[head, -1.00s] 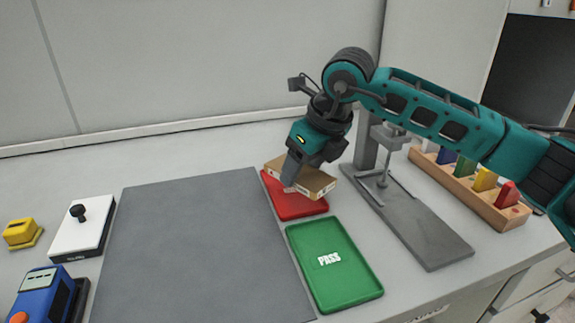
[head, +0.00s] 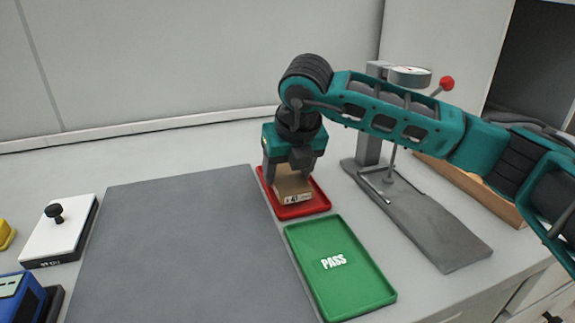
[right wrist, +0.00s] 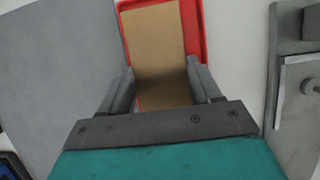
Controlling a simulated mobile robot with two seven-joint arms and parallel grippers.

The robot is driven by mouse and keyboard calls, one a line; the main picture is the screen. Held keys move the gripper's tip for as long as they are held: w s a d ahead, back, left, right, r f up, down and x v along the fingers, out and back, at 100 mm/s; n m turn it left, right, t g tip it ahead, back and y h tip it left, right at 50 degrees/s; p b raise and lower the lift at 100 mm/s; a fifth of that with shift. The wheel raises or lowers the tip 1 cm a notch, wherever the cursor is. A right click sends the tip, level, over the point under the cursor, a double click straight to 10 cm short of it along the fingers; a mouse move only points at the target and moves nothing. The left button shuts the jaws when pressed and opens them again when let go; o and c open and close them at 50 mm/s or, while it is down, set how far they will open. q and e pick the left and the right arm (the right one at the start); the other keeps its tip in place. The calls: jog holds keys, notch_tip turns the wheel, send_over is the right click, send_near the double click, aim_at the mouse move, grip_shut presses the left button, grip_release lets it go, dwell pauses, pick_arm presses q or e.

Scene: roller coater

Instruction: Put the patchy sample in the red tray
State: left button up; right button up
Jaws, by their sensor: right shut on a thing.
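The sample is a tan, box-like panel (head: 293,187) with a small printed label on its front edge. It is in or just above the red tray (head: 298,211); I cannot tell whether it touches the tray floor. My right gripper (head: 291,176) points down and is shut on the sample, one finger on each side. In the right wrist view the sample's plain tan face (right wrist: 157,45) lies between the fingers (right wrist: 160,88), with the red tray (right wrist: 191,20) showing around it. No patchiness shows on the visible face. My left gripper is out of view.
The green PASS tray (head: 340,268) lies in front of the red tray and is empty. A grey stand with a dial and red knob (head: 420,215) stands to the right. A large grey mat (head: 185,245) is bare. A white block with a black knob (head: 58,230) sits at the left.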

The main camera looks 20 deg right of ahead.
jog(key=shift+f, duration=0.2)
jog(key=o, duration=1.2)
jog(key=shift+c, duration=0.2)
jog(key=shift+r, duration=0.1)
jog(key=shift+r+p, duration=1.55)
jog(key=shift+r, duration=1.9)
jog(key=shift+f, duration=0.1)
